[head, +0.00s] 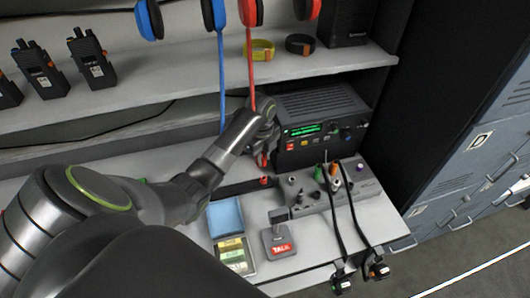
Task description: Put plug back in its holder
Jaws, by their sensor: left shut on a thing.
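My left gripper (264,146) is in front of the left side of the black radio unit, pointing down. It is shut on a small red plug (263,160), mostly hidden by the fingers. A red cord (250,75) runs from the red headset (250,12) down to the gripper. A small red piece (264,181) sits on the desk just below, apart from the plug; I cannot tell whether it is the holder. A blue cord (221,80) hangs from the blue headset (213,12) behind my arm. My right gripper is not in view.
The radio unit (319,125) stands at the back. A grey jack panel (366,187) has black cords hanging over the front edge. A talk switch (278,241), a blue tray (226,214) and handheld radios (92,58) are around. My arm covers the left desk.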

